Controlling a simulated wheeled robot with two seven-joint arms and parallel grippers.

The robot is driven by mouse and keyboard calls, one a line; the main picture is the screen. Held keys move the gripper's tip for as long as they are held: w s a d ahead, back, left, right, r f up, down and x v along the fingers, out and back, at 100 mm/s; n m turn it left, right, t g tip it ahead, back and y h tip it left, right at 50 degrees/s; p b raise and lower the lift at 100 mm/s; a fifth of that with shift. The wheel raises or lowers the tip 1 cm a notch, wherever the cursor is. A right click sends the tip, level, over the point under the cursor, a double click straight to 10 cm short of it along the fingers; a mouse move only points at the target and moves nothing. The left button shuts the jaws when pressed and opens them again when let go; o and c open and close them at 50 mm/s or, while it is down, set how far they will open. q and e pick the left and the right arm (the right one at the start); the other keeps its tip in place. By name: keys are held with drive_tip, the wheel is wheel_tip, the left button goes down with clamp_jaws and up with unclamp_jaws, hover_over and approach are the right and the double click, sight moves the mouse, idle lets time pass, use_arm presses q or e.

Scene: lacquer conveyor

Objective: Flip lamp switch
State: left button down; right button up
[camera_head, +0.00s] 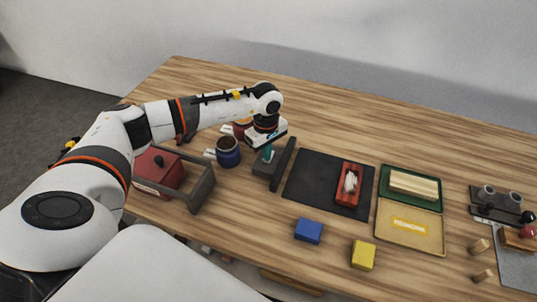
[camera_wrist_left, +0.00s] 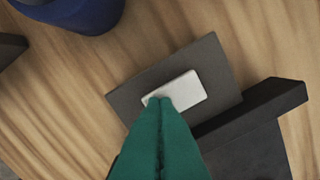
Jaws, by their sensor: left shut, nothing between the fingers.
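The lamp switch shows in the left wrist view as a white rocker (camera_wrist_left: 182,92) on a dark grey base plate (camera_wrist_left: 215,62). In the head view the dark base (camera_head: 260,171) stands on the wooden table beside a dark upright panel (camera_head: 284,156). My left gripper (camera_head: 268,153) points down over the base. Its green fingers (camera_wrist_left: 160,106) are shut with nothing between them. In the wrist view the fingertips overlap the near left end of the rocker; I cannot tell whether they touch it. My right gripper is not in view.
A dark blue mug (camera_head: 228,154) stands just left of the switch. A black mat (camera_head: 313,180) with a red tray (camera_head: 349,190) lies right. Blue (camera_head: 308,231) and yellow (camera_head: 363,255) blocks are in front.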

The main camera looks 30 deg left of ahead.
use_arm(q)
drive_tip(key=shift+r+p, duration=1.9)
drive_tip(key=shift+r, duration=1.55)
drive_tip(key=shift+f, duration=0.1)
